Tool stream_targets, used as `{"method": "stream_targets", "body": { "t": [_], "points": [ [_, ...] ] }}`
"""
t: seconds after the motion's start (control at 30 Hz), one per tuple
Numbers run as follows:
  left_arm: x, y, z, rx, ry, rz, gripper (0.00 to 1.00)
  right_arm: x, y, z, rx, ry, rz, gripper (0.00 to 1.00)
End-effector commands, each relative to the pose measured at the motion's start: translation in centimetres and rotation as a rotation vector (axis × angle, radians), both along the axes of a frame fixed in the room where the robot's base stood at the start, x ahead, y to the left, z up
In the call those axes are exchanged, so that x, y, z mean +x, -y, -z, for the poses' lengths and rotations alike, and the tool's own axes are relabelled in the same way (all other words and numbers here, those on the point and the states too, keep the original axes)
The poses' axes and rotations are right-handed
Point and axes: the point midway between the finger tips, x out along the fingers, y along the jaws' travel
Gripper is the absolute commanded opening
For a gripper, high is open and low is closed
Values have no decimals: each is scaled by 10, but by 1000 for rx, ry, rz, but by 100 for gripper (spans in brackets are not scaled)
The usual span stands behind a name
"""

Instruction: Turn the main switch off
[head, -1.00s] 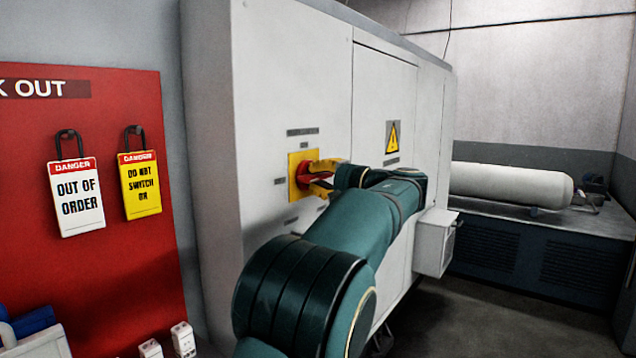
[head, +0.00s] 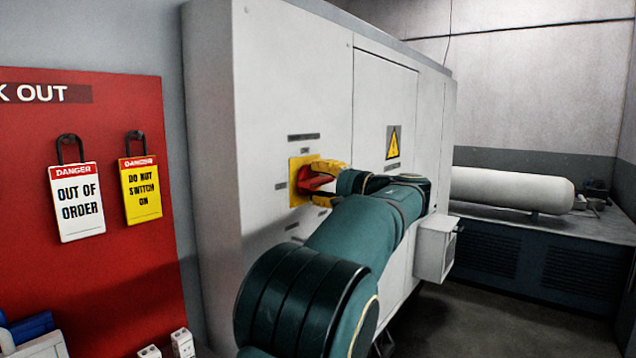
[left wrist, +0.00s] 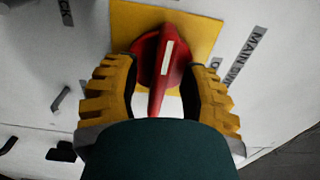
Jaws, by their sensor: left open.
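The main switch is a red rotary handle (head: 316,181) on a yellow square plate (head: 295,194), on the grey cabinet's side. In the left wrist view the red handle (left wrist: 160,62) has a white stripe and sits on the yellow plate (left wrist: 203,30). A label reading "MAIN SW…" (left wrist: 248,55) is partly visible beside it. My left gripper (head: 325,182) is at the handle. In the left wrist view its yellow fingers (left wrist: 166,85) are open, one on each side of the handle; I cannot tell if either touches it. My right gripper is not in view.
A red lockout board (head: 110,225) with two danger tags (head: 77,202) hangs on the left. The cabinet door (head: 385,110) carries a yellow warning triangle (head: 393,142). A grey box (head: 435,248) juts from the cabinet to the right of my arm. A white tank (head: 512,190) lies behind.

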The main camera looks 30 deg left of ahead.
Motion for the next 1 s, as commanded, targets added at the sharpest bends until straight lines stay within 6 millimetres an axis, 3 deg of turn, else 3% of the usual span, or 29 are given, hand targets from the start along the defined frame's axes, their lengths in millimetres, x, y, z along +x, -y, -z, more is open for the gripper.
{"method": "stream_targets", "body": {
  "t": [0.53,0.7,1.0],
  "points": [
    [-7,97,0,1,1,2,43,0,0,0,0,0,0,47],
    [-9,112,0,1,1,0,43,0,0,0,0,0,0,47],
    [-9,115,0,1,1,0,43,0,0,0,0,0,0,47]
  ]
}}
